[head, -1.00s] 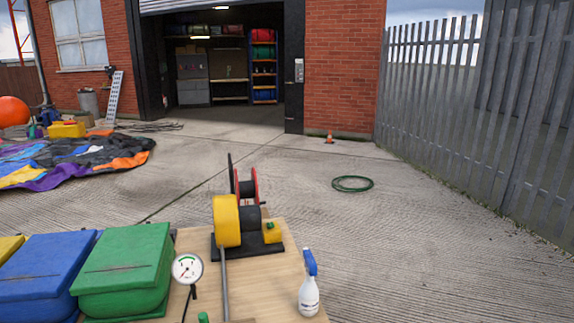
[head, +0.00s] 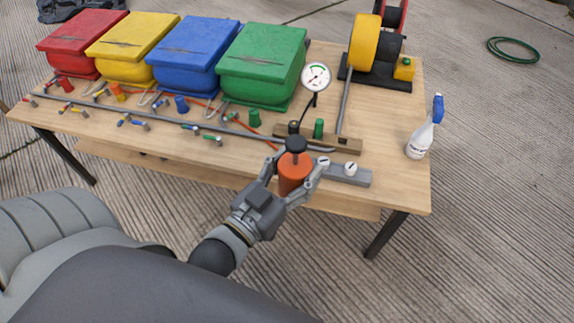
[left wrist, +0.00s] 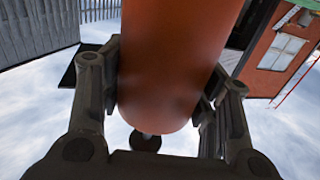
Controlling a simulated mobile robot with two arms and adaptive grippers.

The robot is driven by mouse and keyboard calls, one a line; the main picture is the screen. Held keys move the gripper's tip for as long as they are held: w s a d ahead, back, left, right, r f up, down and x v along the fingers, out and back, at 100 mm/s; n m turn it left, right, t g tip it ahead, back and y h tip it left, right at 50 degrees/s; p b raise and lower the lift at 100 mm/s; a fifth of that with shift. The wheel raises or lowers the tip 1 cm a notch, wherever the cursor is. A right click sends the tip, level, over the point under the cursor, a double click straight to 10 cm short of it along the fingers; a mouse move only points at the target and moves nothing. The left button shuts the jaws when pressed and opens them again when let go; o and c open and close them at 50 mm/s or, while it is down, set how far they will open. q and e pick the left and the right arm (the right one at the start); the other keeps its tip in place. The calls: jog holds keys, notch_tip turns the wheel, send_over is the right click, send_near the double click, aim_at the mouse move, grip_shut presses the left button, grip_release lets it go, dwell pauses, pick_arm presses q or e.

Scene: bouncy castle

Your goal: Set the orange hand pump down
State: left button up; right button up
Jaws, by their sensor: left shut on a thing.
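The orange hand pump (head: 294,172) has an orange cylinder body and a black knob on top. In the head view it is upright at the front edge of the wooden table (head: 395,185). I cannot tell whether its base touches the tabletop or hangs clear of it. My left gripper (head: 292,182) is shut on the pump's body, one finger on each side. In the left wrist view the orange body (left wrist: 175,60) fills the space between the fingers (left wrist: 160,105), with the dark knob beyond it. My right gripper is not in view.
Red, yellow, blue and green bins (head: 262,65) line the table's back. A pressure gauge (head: 316,77), a grey block with white knobs (head: 345,173), a spray bottle (head: 422,135) and a yellow-and-black reel machine (head: 365,45) stand nearby. Bare tabletop lies left of the bottle.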

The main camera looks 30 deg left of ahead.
pick_arm(q)
jog(key=w+d+r+m+g+h, duration=0.2)
jog(key=w+d+m+g+h, duration=0.1)
jog(key=d+m+g+h, duration=0.1)
jog(key=w+d+r+m+g+h, duration=0.2)
jog(key=d+m+g+h, duration=0.3)
jog(key=d+h, duration=0.4)
jog(key=shift+w+d+r+m+g, duration=0.2)
jog(key=shift+w+d+m+g, duration=0.1)
jog(key=shift+w+d+m, duration=0.55)
jog(key=shift+a+m, duration=0.1)
jog(key=shift+m, duration=0.15)
jog(key=shift+g+h, duration=0.3)
jog(key=shift+g, duration=0.1)
